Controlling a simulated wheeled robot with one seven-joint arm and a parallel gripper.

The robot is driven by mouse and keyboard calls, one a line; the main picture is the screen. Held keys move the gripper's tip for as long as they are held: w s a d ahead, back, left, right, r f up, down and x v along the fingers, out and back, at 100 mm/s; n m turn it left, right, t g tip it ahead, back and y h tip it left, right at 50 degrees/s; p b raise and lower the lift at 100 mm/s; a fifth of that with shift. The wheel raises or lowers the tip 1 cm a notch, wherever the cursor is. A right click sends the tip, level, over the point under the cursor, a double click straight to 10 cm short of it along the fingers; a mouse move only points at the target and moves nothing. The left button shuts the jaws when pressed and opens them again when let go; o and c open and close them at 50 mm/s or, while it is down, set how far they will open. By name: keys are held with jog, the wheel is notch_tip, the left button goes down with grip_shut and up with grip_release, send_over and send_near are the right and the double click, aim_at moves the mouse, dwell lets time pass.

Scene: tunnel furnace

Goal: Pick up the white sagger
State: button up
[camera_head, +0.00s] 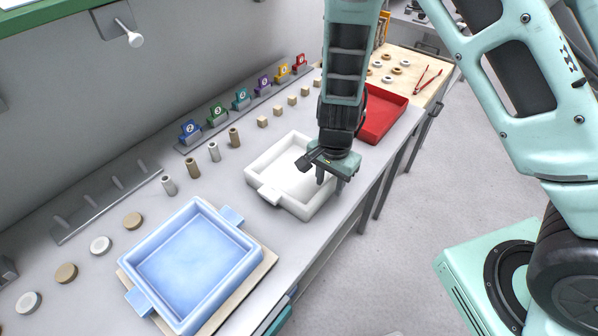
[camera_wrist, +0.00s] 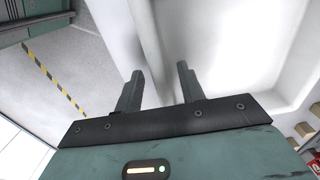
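The white sagger (camera_head: 262,170) is a shallow rectangular tray with a small handle block on its near left side. It sits flat on the grey bench. My gripper (camera_head: 328,182) points down at the sagger's right side in the head view and hides part of that side. In the wrist view, my gripper's two fingers (camera_wrist: 158,88) are apart, with the white sagger's wall (camera_wrist: 150,40) running between them. One finger is on the inner side and the other on the outer side. Contact with the wall cannot be made out.
A blue tray (camera_head: 243,243) with handles stands on a tan board at the near left. A red tray (camera_head: 383,113) lies behind my gripper. Small cylinders (camera_head: 214,152), discs and blocks line the bench's wall side. The bench's right edge is close to the sagger.

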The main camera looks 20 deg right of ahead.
jog(key=shift+f, duration=0.5)
grip_shut()
jog(key=shift+w+r, duration=0.1)
dwell(1.0)
